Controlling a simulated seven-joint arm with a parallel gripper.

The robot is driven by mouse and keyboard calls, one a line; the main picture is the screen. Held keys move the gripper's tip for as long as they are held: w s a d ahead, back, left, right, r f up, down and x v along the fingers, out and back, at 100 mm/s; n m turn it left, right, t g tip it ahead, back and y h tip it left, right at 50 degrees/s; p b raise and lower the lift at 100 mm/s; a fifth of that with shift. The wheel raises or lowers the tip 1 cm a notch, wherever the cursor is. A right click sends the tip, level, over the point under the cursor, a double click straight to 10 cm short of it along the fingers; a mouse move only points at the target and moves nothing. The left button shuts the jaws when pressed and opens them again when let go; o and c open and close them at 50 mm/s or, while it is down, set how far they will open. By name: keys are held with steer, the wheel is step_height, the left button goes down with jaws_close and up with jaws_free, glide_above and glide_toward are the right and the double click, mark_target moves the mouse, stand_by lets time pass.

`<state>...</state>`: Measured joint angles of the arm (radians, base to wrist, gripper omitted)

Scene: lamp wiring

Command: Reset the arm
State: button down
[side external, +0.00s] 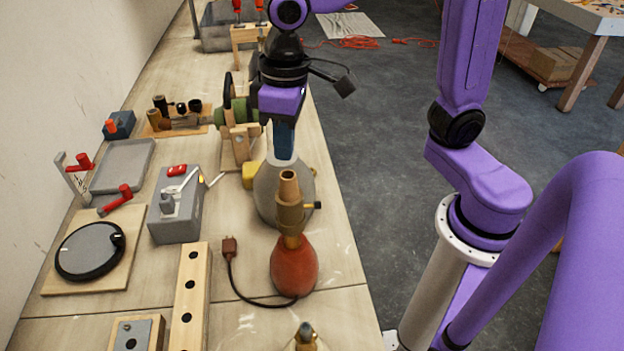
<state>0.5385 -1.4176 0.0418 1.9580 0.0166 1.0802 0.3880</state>
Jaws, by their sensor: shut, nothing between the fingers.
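My gripper (284,140) hangs from my purple arm over the right part of the bench, with its blue fingers pointing down. The fingers are together and hold nothing. They are just above or behind a grey, rounded lamp base (268,196); I cannot tell whether they touch it. In front of it stands a red lamp base (294,266) with a brass-coloured socket (290,205) on top. A dark cord with a brown plug (229,248) runs from the red base and lies on the bench.
A grey switch box (178,215), a round black-rimmed disc on a board (90,250) and a wooden strip with holes (190,300) stand at left. A green machine (238,110) is close beside my gripper. Another lamp top (305,335) shows at the front. The bench's right edge is near.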

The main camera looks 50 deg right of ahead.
steer(key=s+d+f+n, duration=0.5)
steer(key=s+d+n, duration=0.2)
steer(key=s+d, duration=0.4)
steer(key=s, duration=0.3)
steer(key=shift+s+d+f, duration=0.2)
steer(key=shift+s+d, duration=0.05)
steer(key=shift+d, duration=0.05)
